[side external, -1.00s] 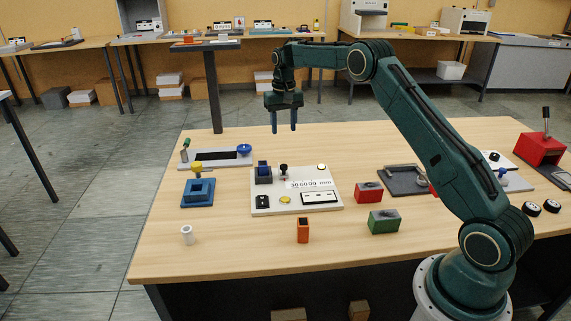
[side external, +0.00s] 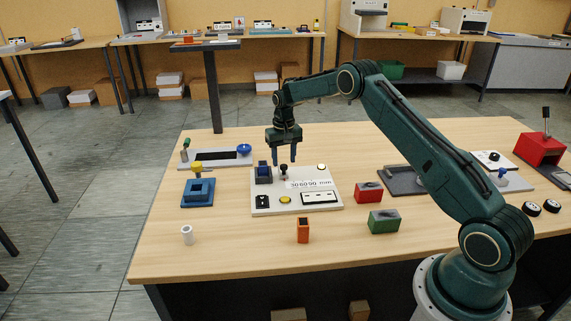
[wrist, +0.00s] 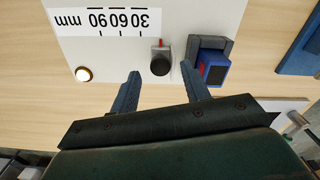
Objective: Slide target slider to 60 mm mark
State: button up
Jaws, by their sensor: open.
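The white panel (side external: 262,203) lies on the wooden table and carries a scale label (side external: 310,184) reading 30, 60, 90 mm. The slider (side external: 284,172) has a black round knob, also in the wrist view (wrist: 160,66), with a red pointer beside it. In the wrist view it stands beside the scale label (wrist: 100,20), nearer its 30 end. A blue block in a dark housing (side external: 263,174) is next to the slider; it also shows in the wrist view (wrist: 213,68). My gripper (side external: 283,163) is open and empty, with its fingers pointing down above the panel near the knob; the fingertips (wrist: 165,78) straddle the knob in the wrist view.
A lit round button (side external: 321,167) is on the panel's far right. A blue box with a yellow knob (side external: 197,192) stands left. Red (side external: 368,192), green (side external: 384,221) and orange (side external: 303,230) blocks stand right and in front. The table's front left is mostly clear.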

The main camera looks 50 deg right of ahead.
jog(key=shift+f, duration=0.95)
grip_shut()
jog(key=shift+s+d+r, duration=0.1)
jog(key=shift+s+d, duration=2)
jog(key=shift+d, duration=0.1)
grip_release()
